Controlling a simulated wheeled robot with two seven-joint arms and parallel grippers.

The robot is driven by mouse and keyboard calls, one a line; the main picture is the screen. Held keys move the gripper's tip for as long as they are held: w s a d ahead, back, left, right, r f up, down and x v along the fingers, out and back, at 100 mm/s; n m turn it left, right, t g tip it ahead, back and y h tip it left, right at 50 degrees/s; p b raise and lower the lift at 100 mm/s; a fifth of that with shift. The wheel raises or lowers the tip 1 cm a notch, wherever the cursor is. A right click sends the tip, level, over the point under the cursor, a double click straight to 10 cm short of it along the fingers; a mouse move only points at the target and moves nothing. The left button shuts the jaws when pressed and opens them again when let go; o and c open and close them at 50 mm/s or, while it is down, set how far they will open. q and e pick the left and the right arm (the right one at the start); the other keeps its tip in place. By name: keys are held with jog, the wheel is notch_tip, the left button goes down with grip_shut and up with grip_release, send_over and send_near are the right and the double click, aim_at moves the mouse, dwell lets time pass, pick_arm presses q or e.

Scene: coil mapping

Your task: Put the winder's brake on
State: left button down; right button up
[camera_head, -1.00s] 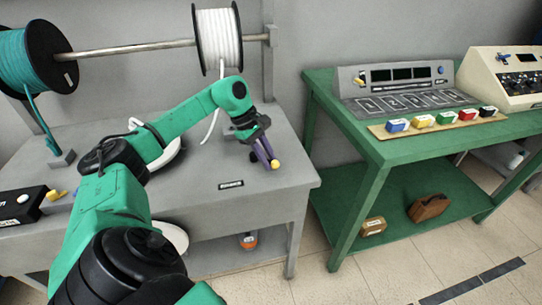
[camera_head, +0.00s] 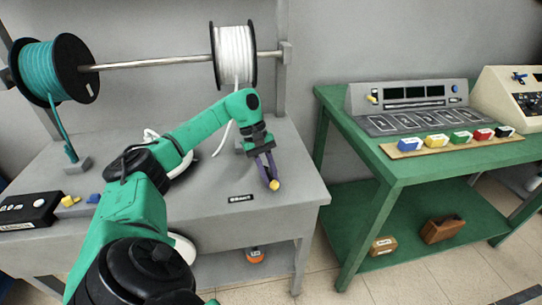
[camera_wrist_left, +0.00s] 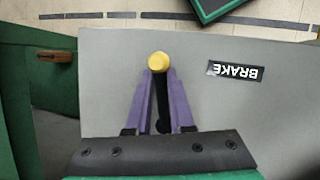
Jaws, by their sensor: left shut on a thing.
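The winder bench (camera_head: 215,215) is grey, with a teal spool (camera_head: 40,70) and a white spool (camera_head: 233,55) on a metal rod above it. My left gripper (camera_head: 270,178) points down just right of the label. Its purple fingers (camera_wrist_left: 157,85) are shut on the yellow-knobbed brake lever (camera_wrist_left: 158,61). My right gripper is out of view.
A green table (camera_head: 400,175) stands to the right with a control panel (camera_head: 410,97) and several coloured blocks. A black box (camera_head: 30,210) and small yellow and blue pieces lie at the bench's left. A gap separates bench and table.

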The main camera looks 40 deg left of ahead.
pick_arm(q)
jog(key=shift+r, duration=0.15)
jog(key=c, duration=0.9)
grip_release()
jog(key=shift+o, duration=0.5)
jog(key=shift+d, duration=0.1)
jog(key=p+v, duration=0.4)
jog(key=v, duration=1)
jog(key=shift+s+r, duration=0.2)
jog(key=shift+r, duration=0.05)
